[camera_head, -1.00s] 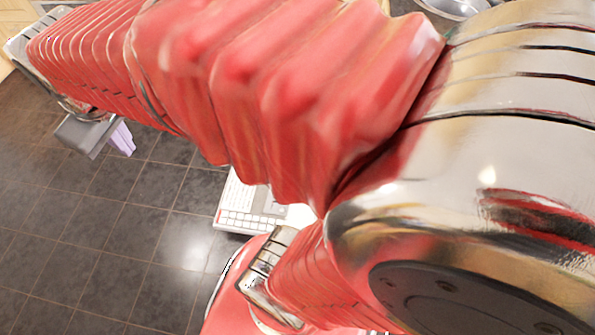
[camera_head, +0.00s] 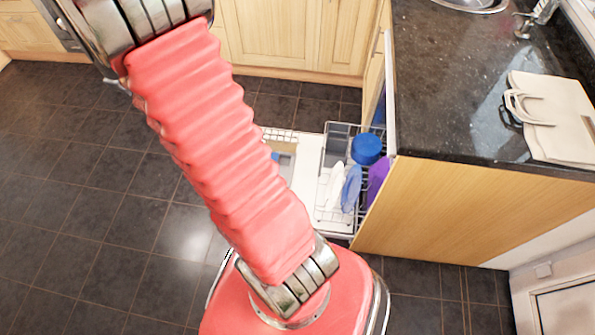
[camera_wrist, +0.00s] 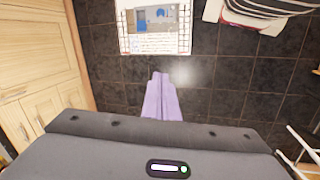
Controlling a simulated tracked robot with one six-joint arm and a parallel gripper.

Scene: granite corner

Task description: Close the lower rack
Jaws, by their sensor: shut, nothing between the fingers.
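An open dishwasher under the counter shows in the head view. A grey wire rack (camera_head: 322,205) sticks out of it, holding a blue bowl, upright plates and a purple item. A white, wire-edged part (camera_head: 279,135) lies farther left, partly behind my arm; I cannot tell for sure whether it is the lower rack or the open door's inner face. A white, grid-edged part with grey and blue inside shows at the top of the wrist view (camera_wrist: 127,45). My gripper (camera_wrist: 160,75) has pale purple fingers, shut and empty, pointing toward this part and apart from it in the picture.
The black counter (camera_head: 450,100) and its wooden side panel (camera_head: 460,215) stand right of the racks. Wooden cabinets (camera_head: 290,35) line the back. Dark tiled floor (camera_head: 90,200) is clear to the left.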

